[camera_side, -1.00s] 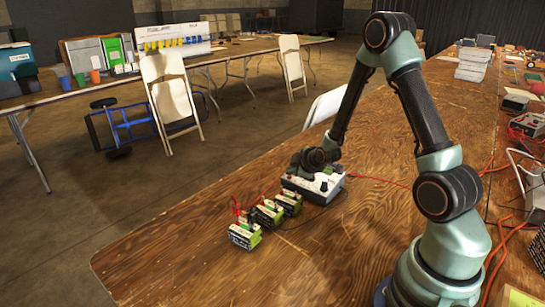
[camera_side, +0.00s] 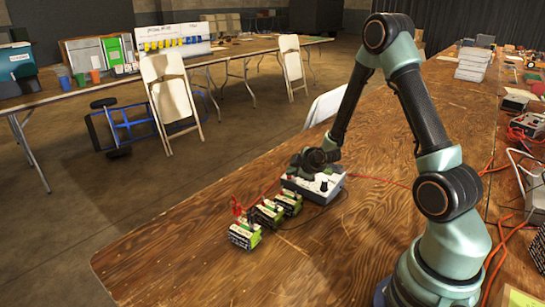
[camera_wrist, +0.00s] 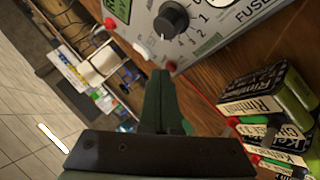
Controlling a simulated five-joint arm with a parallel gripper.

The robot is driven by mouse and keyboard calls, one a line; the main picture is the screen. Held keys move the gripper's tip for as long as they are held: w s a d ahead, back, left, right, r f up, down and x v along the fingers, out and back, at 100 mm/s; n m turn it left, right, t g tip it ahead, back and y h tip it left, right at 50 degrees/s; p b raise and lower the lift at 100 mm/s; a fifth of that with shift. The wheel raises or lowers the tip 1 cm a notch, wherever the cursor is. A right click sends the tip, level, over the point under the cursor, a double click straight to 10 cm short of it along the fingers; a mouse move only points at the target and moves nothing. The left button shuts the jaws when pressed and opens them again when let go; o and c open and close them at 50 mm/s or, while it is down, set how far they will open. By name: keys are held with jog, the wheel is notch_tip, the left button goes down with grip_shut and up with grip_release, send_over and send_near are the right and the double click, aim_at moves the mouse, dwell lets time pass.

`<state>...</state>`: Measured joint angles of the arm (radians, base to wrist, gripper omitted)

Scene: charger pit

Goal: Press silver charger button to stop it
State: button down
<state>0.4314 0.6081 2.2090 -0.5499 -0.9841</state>
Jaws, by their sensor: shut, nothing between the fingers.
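The silver-grey charger (camera_side: 325,194) sits on the wooden table below my gripper (camera_side: 302,168). In the wrist view, the charger's face (camera_wrist: 212,25) fills the top, with a black dial, printed numbers and a green screen. A red button (camera_wrist: 109,23) is at its left part and another red spot (camera_wrist: 170,66) is at its lower edge. My gripper (camera_wrist: 159,78) is shut and empty, its fingertips close to the charger's lower edge. I cannot tell whether they touch it. In the side view, my wrist hides part of the charger's top and the fingertips are unclear.
Several green, black and white battery packs (camera_side: 269,213) stand in a row at the charger's left front; they also show at right in the wrist view (camera_wrist: 262,103). A red cable (camera_side: 375,180) runs right from the charger. The table's front left is clear.

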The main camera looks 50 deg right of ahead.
jog(key=shift+a+r, duration=0.15)
jog(key=shift+r, duration=0.4)
jog(key=shift+r, duration=0.1)
jog(key=r, duration=0.2)
jog(key=a+r, duration=0.1)
jog(key=r, duration=0.1)
jog(key=shift+r, duration=0.4)
dwell(0.4)
jog(key=s+a+r+m+g+y, duration=0.1)
jog(key=s+a+r+m+y, duration=0.3)
jog(key=a+r, duration=0.65)
jog(key=s+a+r+m+g, duration=0.2)
jog(key=s+a, duration=0.6)
jog(key=s, duration=0.4)
jog(key=shift+a+r, duration=0.35)
jog(key=shift+r, duration=0.55)
